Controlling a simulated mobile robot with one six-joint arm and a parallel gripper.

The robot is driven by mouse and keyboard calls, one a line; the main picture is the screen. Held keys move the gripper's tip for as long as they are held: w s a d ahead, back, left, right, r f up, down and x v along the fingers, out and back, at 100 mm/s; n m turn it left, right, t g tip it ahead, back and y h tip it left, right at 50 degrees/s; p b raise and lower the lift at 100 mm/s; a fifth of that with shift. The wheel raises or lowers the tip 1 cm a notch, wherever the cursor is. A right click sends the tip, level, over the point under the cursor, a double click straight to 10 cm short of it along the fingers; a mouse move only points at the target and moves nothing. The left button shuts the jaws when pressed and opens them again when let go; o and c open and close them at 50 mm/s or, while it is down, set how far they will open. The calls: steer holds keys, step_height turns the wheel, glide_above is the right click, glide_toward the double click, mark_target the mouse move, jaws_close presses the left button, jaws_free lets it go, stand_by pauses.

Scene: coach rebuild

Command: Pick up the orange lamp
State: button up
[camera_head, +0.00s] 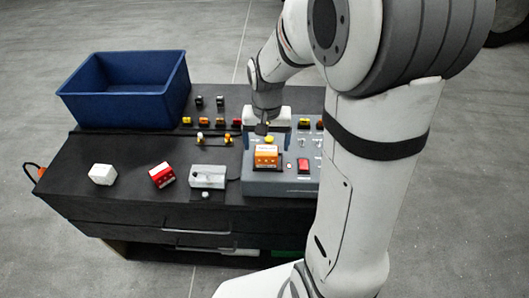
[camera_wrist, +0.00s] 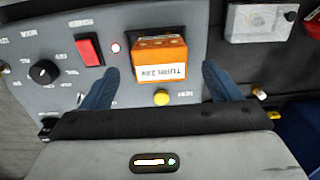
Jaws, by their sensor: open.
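The orange lamp (camera_head: 266,157) is a boxy orange block with a white lettered label, on the grey control panel (camera_head: 250,187). In the wrist view the orange lamp (camera_wrist: 160,50) sits upper centre, its label facing my gripper. My gripper (camera_head: 265,139) is open above the panel. In the wrist view its two blue fingers (camera_wrist: 160,71) stand apart to the left and right of the lamp, with visible gaps. Whether the fingertips reach down to the lamp's height I cannot tell. Nothing is held.
A yellow button (camera_wrist: 162,97) is close to the lamp, and a red rocker switch (camera_wrist: 89,51) is beside it. A blue bin (camera_head: 115,107) stands at back left.

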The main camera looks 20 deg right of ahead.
mark_target(266, 150)
step_height(266, 150, down, 4)
steer(key=shift+f+p, duration=0.15)
steer(key=shift+p, duration=0.15)
steer(key=shift+c, duration=0.3)
steer(key=c, duration=1.1)
